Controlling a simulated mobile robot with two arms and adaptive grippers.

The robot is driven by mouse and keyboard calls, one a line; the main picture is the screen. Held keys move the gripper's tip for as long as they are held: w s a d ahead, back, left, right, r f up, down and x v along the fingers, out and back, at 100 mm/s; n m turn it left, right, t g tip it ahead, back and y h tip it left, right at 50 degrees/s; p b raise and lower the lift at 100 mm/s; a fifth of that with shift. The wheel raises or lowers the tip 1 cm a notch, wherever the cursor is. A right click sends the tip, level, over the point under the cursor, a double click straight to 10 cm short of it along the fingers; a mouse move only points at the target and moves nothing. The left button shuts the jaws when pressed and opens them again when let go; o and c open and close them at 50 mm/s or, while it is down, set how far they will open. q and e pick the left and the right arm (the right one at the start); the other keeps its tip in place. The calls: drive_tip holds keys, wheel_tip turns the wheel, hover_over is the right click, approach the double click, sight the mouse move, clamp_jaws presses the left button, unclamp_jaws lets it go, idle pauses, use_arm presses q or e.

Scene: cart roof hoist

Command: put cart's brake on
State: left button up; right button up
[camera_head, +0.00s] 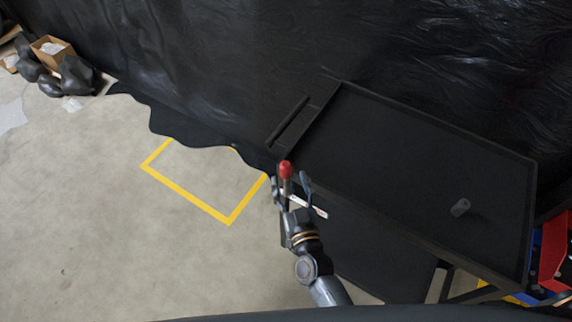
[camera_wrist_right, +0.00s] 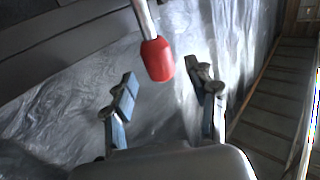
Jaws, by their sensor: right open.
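The cart (camera_head: 420,175) is black, with a flat rimmed top, and stands at the right in the head view. Its brake lever has a red knob (camera_head: 286,169) at the cart's left end. In the right wrist view the red knob (camera_wrist_right: 157,60) hangs on a pale metal rod (camera_wrist_right: 145,18). My right gripper (camera_head: 292,187) is at the knob in the head view. In the wrist view its fingers (camera_wrist_right: 163,95) are spread, with the knob just beyond the gap between them, and nothing is gripped. My left gripper is not in view.
A yellow floor outline (camera_head: 186,194) lies left of the cart. Black sheeting (camera_head: 230,60) hangs behind. Red and blue bins (camera_head: 553,250) are at the right edge.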

sight(288, 175)
drive_tip(key=shift+w+a, duration=0.2)
drive_tip(key=shift+w, duration=1)
drive_tip(key=shift+w+a, duration=0.15)
drive_tip(key=shift+w, duration=1)
clamp_jaws()
drive_tip(key=shift+f, duration=0.1)
